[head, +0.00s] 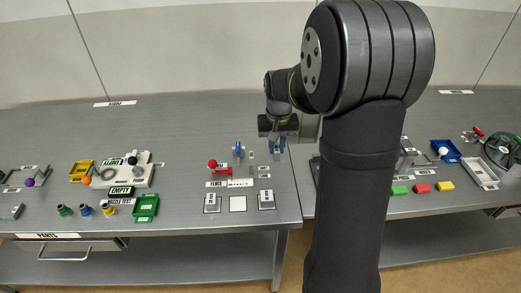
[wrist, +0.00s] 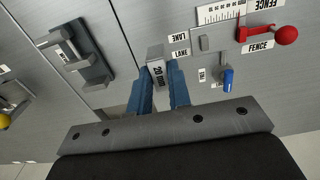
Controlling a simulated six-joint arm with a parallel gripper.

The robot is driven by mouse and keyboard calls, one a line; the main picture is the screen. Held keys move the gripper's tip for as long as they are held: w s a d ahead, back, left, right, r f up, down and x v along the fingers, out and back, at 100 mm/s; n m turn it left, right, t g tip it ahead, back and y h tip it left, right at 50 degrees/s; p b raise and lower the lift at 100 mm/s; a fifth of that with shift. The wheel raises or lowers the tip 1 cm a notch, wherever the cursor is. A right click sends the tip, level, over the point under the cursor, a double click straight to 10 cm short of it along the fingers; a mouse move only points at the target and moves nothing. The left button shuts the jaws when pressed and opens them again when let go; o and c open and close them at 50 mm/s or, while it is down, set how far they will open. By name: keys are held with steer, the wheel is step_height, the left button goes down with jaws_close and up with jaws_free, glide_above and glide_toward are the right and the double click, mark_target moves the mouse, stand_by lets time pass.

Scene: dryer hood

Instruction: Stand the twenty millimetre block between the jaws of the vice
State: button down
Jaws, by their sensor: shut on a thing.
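My gripper (wrist: 163,90) has blue fingers shut on a grey block (wrist: 155,54) labelled "20 mm". The block sticks out beyond the fingertips. In the head view my gripper (head: 277,147) points down above the right end of the left bench, and the block is too small to make out clearly. What looks like the vice (wrist: 75,55), a dark base with grey upright parts and a bar, shows at the upper left of the wrist view, apart from the block. In the head view my arm hides most of that area.
A red-knobbed fence (head: 213,165) with a ruler and a blue-handled part (head: 238,151) stand left of my gripper. Two grey blocks (head: 212,203) (head: 266,200) flank a white square at the front. A seam separates the two benches.

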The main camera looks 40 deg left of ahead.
steer(key=w+d+m, duration=0.9)
steer(key=w+m, duration=0.5)
steer(key=m, duration=0.4)
steer(key=shift+d+f, duration=0.35)
steer(key=shift+d, duration=0.05)
steer(key=shift+w+f, duration=0.1)
steer(key=shift+f, duration=0.05)
steer(key=shift+f, duration=4.2)
